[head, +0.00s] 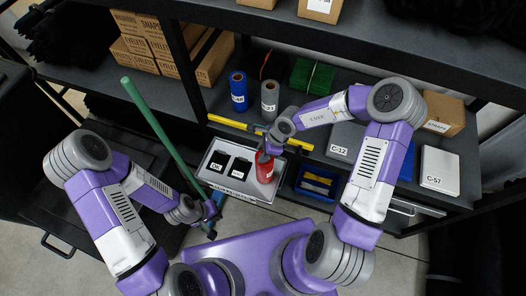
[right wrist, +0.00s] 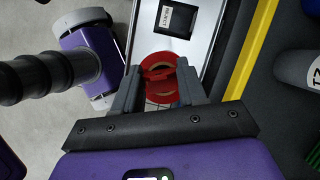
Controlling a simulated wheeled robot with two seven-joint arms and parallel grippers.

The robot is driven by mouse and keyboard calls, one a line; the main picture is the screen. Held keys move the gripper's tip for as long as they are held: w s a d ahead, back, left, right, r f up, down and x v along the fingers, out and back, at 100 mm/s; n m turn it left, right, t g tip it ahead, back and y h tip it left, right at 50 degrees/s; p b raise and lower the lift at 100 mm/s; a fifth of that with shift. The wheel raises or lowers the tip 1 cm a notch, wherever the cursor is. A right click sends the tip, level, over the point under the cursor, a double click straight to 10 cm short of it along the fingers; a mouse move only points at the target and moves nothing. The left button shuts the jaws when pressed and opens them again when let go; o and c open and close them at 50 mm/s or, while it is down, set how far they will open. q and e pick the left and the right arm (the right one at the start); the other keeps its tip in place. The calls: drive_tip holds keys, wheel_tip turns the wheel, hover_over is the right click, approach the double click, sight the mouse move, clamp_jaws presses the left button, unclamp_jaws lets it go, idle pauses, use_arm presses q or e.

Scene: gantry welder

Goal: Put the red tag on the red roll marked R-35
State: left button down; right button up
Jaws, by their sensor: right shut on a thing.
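My right gripper (head: 264,154) is at the top of a red roll (head: 265,173) at the right side of a grey tray. In the right wrist view, the fingers (right wrist: 160,80) are shut on a red bar-like piece, which looks like the red tag (right wrist: 158,73). It lies across the red roll (right wrist: 160,56), seen end-on as a red ring with a tan core. I cannot tell whether tag and roll touch. The R-35 marking is not readable.
The tray (head: 250,193) also holds black labelled pieces (head: 238,167). A yellow level (head: 250,132) lies behind it. A blue roll (head: 238,87) and a grey roll (head: 270,97) stand on the shelf. A blue bin (head: 316,195) is right of the tray. The green pole (head: 160,130) leans at the left.

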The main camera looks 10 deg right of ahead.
drive_tip(key=o, duration=1)
drive_tip(key=shift+f, duration=0.1)
drive_tip(key=w+p+v, duration=0.1)
drive_tip(key=p+v, duration=0.4)
drive_tip(key=v, duration=0.7)
drive_tip(key=shift+s, duration=0.45)
